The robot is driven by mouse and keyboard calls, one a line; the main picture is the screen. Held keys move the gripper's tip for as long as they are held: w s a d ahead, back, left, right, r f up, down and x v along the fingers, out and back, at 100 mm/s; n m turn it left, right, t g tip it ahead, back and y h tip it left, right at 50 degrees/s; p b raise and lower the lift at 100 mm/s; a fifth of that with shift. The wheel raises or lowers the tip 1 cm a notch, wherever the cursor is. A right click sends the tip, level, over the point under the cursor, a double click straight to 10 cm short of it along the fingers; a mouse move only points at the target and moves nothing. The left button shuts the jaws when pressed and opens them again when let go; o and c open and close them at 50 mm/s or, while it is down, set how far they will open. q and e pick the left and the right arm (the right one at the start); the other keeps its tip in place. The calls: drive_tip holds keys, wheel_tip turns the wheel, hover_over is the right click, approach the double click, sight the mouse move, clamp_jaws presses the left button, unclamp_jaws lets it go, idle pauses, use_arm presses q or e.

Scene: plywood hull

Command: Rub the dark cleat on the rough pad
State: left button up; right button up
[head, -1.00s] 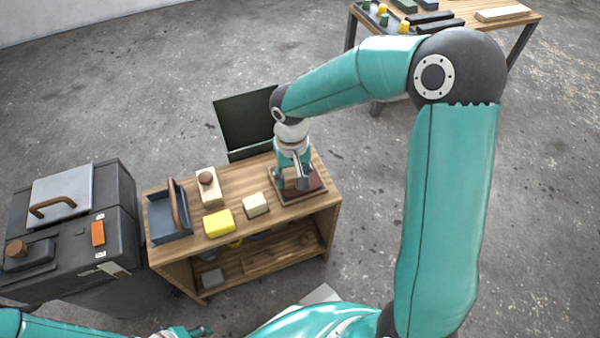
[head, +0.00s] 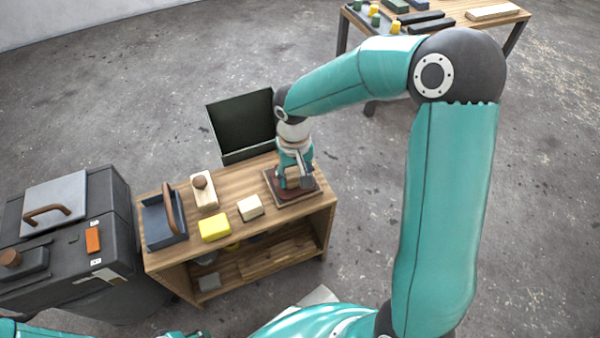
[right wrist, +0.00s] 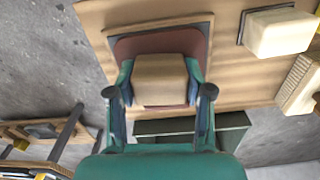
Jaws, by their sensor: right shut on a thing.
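My right gripper (head: 294,180) points down over the right end of the wooden cart. It is shut on a tan block (right wrist: 160,78), with one finger on each side. The block is over a reddish-brown pad (right wrist: 160,42), apparently the rough pad, in a wood-edged frame; the pad also shows in the head view (head: 284,196). The block's underside is hidden, so I cannot tell whether it touches the pad. The held block looks tan; I see no clearly dark cleat. Only a sliver of my left gripper (head: 185,333) shows at the bottom edge.
On the cart (head: 238,184) are a cream block (head: 250,207), a yellow block (head: 214,228), a knobbed wooden piece (head: 204,192) and a dark tray (head: 160,230) with a brown handle. A dark cabinet (head: 95,250) is left.

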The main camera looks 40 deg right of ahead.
drive_tip(key=shift+w+a+f, duration=0.1)
drive_tip(key=shift+w+a, duration=0.05)
drive_tip(key=shift+a, duration=0.85)
drive_tip(key=shift+s+d, duration=0.2)
drive_tip(key=shift+d, duration=0.7)
drive_tip(key=shift+s+d, duration=0.2)
drive_tip(key=shift+d, duration=0.7)
wheel_tip(320, 180, up, 7)
drive_tip(key=p, duration=0.5)
drive_tip(key=shift+p, duration=0.4)
